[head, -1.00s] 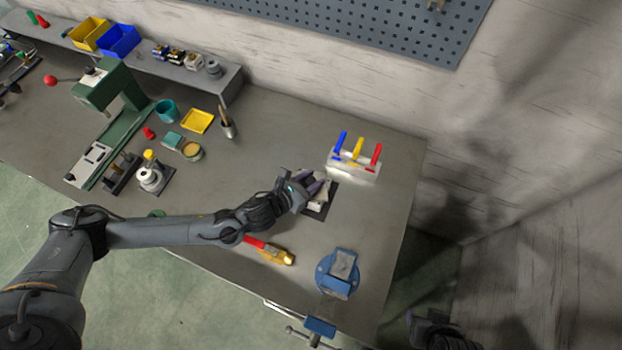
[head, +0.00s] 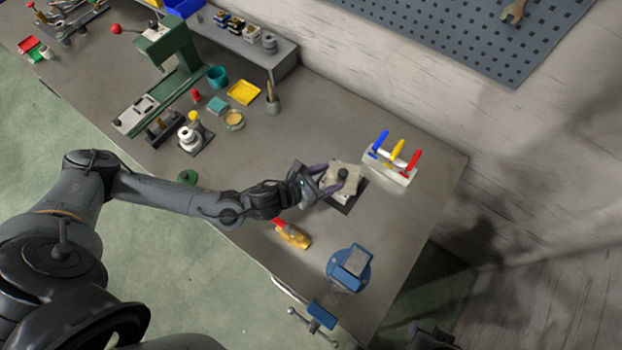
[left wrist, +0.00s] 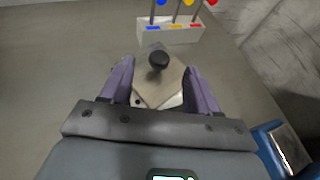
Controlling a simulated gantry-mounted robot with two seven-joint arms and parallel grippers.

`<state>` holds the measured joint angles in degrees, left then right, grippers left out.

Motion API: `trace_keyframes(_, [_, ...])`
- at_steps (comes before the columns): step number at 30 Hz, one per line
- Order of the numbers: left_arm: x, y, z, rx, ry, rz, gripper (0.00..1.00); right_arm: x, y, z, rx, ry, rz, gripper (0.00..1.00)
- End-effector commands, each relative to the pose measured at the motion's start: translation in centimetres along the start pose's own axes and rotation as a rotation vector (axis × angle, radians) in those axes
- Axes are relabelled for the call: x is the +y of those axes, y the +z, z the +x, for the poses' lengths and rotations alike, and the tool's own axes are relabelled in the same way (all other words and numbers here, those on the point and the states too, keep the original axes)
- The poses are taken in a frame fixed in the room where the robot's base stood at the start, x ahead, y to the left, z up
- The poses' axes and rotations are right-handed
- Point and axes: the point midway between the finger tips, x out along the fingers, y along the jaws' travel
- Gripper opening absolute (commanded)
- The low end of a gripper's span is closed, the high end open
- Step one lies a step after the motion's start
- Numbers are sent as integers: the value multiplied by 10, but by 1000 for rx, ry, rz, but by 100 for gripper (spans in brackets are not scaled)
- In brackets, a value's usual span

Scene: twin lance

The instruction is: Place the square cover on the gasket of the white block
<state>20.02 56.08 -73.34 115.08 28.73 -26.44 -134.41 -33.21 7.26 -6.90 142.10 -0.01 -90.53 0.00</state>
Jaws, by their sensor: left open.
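The square cover (head: 342,178) is a flat beige plate with a black knob, on or just above the white block on a dark mat (head: 350,203). In the left wrist view the cover (left wrist: 150,90) looks turned like a diamond, with a white edge of the block (left wrist: 174,101) below it. The gasket is hidden. My left gripper (head: 323,182) is open at the cover's left side; its purple fingers (left wrist: 160,88) stand on either side of the plate, apart from the knob. A dark part at the head view's bottom edge may be my right arm; its jaws cannot be made out.
A white rack (head: 390,170) with blue, yellow and red handles stands behind the cover. A blue vise (head: 349,268) is at the front edge, and a yellow-and-red tool (head: 293,235) lies nearby. A green press (head: 168,50) stands at the far left.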

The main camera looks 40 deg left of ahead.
Motion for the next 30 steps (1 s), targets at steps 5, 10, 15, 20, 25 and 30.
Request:
trace_keyframes(5, [0, -1, -32, 3, 0, 0, 61, -1, 0, 0, 0, -2, 3, 43])
trace_keyframes(10, [0, 0, -51, 1, 0, 0, 61, -2, 0, 0, 1, -5, 7, 43])
trace_keyframes(15, [-2, 0, -58, 2, -1, -16, 61, -2, 0, 0, 1, -7, 9, 43])
trace_keyframes(20, [-21, 4, -55, 25, 0, -192, 61, -2, 0, 0, 1, -8, 10, 43])
trace_keyframes(25, [-59, 12, -49, 94, 40, -675, 61, -2, 0, 0, 1, -7, 10, 43])
trace_keyframes(30, [-82, 19, -55, 172, 191, -1360, 61, -1, 0, 0, 0, -5, 7, 43])
